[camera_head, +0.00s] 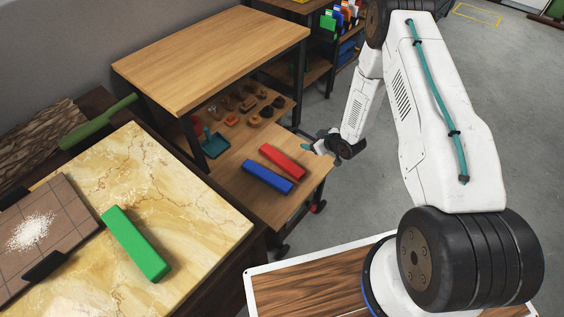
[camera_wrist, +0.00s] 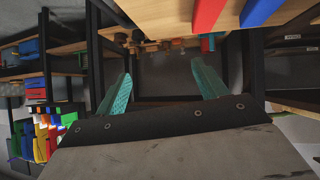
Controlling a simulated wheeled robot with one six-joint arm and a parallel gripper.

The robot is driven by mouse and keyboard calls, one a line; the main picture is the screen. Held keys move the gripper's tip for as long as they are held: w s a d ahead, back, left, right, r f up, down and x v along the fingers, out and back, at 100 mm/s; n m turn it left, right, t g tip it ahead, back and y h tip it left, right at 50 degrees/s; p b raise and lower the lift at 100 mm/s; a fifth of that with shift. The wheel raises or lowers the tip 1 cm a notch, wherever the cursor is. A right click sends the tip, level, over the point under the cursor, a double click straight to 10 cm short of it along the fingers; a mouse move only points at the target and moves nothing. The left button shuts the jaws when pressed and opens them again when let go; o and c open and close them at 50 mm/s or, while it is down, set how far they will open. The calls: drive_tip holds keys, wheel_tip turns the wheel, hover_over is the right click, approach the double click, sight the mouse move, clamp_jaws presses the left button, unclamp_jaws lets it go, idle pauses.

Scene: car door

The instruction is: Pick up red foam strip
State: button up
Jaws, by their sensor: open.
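The red foam strip (camera_head: 282,161) lies flat on the lower wooden shelf of the cart, near its front edge. It also shows at the top of the wrist view (camera_wrist: 209,12). The blue strip (camera_head: 267,176) lies beside it on the left, with a narrow gap. My gripper (camera_head: 313,147) is at the right edge of that shelf, just right of the red strip and not touching it, as far as I can see. In the wrist view my gripper (camera_wrist: 161,85) has its two teal fingers wide apart with nothing between them.
The cart's wooden top (camera_head: 215,55) overhangs the back of the shelf. Small brown pieces (camera_head: 240,102) and a teal tool (camera_head: 212,142) lie behind the strips. A green block (camera_head: 136,243) lies on a marble table (camera_head: 205,222) at left. Grey floor at right is open.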

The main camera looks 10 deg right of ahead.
sight(296, 170)
drive_tip(key=s+a+f+y, duration=0.1)
drive_tip(key=s+f, duration=0.1)
drive_tip(key=f, duration=0.1)
drive_tip(key=s+a+f+t+y, duration=0.1)
drive_tip(key=s+f, duration=0.2)
drive_tip(key=f, duration=0.1)
drive_tip(key=s+a+f, duration=0.2)
drive_tip(key=s+f, duration=0.1)
drive_tip(key=f, duration=0.1)
drive_tip(key=shift+s+f+t+y, duration=0.15)
drive_tip(key=shift+s+t+y, duration=0.15)
drive_tip(key=shift+y, duration=0.1)
drive_tip(key=shift+a+f, duration=0.1)
drive_tip(key=shift+f, duration=0.05)
drive_tip(key=x, duration=0.7)
drive_tip(key=shift+w+a+r, duration=0.2)
drive_tip(key=shift+w+r, duration=0.05)
drive_tip(key=shift+w, duration=0.05)
drive_tip(key=c, duration=1.1)
